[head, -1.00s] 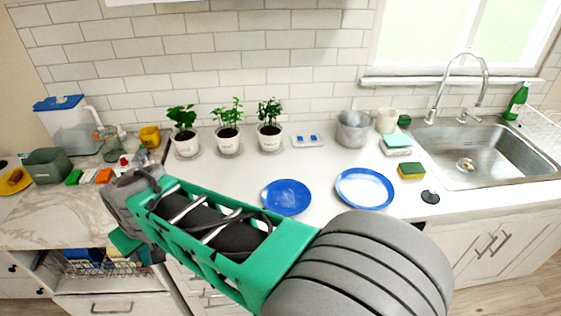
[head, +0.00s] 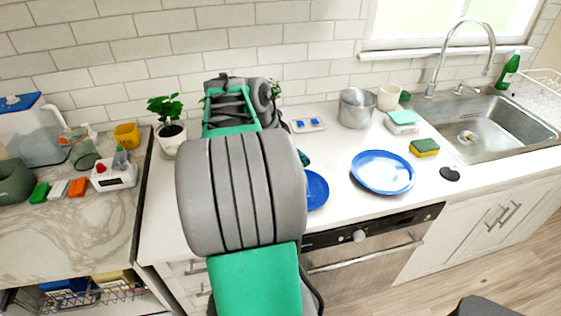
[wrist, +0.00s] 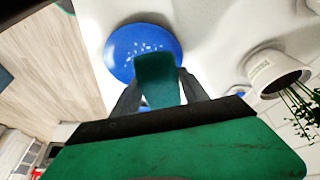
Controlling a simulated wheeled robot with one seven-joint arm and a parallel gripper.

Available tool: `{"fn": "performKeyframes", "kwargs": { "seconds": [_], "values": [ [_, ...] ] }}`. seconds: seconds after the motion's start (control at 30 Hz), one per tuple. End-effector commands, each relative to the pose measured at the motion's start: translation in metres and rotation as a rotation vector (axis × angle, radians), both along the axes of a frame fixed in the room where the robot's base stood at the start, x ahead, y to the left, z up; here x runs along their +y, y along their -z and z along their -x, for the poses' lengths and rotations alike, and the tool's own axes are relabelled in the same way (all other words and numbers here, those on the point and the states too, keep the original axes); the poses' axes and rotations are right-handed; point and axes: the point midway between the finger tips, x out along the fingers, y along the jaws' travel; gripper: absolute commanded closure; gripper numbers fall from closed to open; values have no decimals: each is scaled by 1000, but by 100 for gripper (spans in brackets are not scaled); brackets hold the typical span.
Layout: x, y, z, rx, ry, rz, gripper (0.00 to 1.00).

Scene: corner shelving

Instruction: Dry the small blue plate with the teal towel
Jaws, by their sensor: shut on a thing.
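The small blue plate (head: 317,190) lies on the white counter, its left part hidden behind my arm in the head view. In the wrist view the plate (wrist: 118,45) shows pale specks like water drops. My gripper (wrist: 157,88) is shut on the teal towel (wrist: 156,72), which sticks out past the fingers and overlaps the plate in the picture. I cannot tell whether the towel touches the plate. In the head view my arm hides the gripper; a dark teal bit (head: 304,158) shows beside the arm above the plate.
A larger blue plate (head: 383,193) lies to the right. A potted plant (head: 171,138) stands left of my arm; another pot (wrist: 272,72) is close in the wrist view. Sponge (head: 424,147), grey pot (head: 356,108) and sink (head: 490,145) are further right.

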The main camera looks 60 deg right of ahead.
Motion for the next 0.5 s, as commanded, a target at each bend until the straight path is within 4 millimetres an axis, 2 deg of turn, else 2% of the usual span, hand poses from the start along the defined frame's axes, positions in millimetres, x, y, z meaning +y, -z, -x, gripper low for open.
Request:
{"fn": "performKeyframes", "kwargs": {
  "seconds": [0.03,0.1,0.2,0.37,0.5],
  "values": [
    [-8,5,13,-1,64,2,81],
    [-15,5,25,-3,132,7,81],
    [-19,6,34,-4,176,10,81],
    [-20,15,37,-4,184,10,81],
    [-20,32,37,-4,183,9,81]
  ]
}}
